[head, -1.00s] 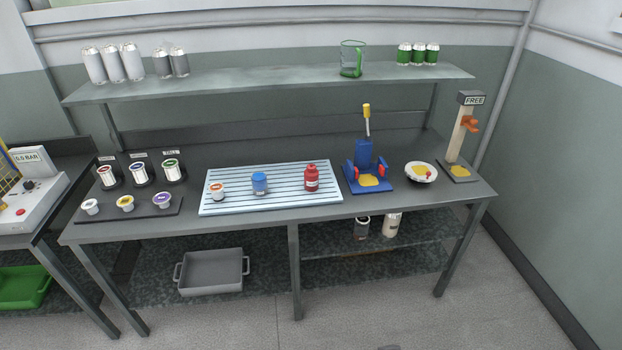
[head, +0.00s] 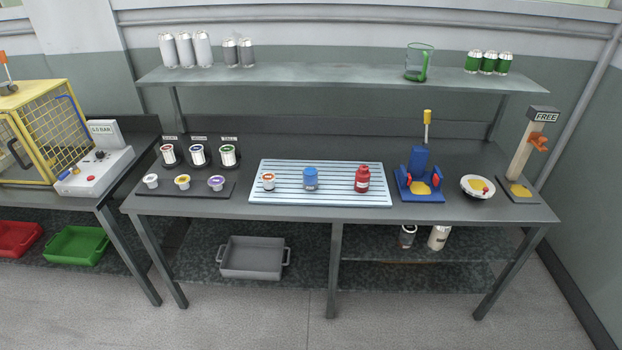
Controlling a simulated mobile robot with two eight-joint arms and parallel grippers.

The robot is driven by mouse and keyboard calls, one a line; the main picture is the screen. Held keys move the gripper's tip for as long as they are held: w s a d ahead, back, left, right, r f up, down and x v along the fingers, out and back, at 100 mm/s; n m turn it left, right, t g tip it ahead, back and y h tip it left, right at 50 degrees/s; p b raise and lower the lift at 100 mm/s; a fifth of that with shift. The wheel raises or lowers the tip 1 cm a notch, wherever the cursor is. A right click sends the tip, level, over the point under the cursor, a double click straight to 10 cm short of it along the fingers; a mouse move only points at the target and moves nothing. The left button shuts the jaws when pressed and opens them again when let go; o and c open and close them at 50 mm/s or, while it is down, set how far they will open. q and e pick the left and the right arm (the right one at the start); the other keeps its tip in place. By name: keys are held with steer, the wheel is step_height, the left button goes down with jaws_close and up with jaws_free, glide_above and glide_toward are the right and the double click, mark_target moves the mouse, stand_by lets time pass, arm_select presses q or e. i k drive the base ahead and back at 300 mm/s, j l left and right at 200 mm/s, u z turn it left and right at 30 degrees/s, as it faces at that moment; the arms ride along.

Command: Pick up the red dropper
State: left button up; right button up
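A small red bottle (head: 362,180) with a red cap, which looks like the red dropper, stands upright on the right part of a light blue ribbed tray (head: 335,200). A blue container (head: 310,178) stands left of it on the same tray, and a small white cup with an orange-brown top (head: 268,181) is near the tray's left end. Neither of my grippers is in view.
The tray lies on a grey bench (head: 230,207). A blue fixture (head: 420,178), a white dish (head: 478,187) and a post marked FREE (head: 530,155) stand to the right. Cups and cans are left. A shelf (head: 330,76) hangs above; a yellow cage (head: 50,125) is far left.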

mark_target(362, 181)
steer(key=i+j, duration=0.15)
steer(key=i, duration=1.35)
steer(key=l+z, duration=0.05)
steer(key=l, duration=0.05)
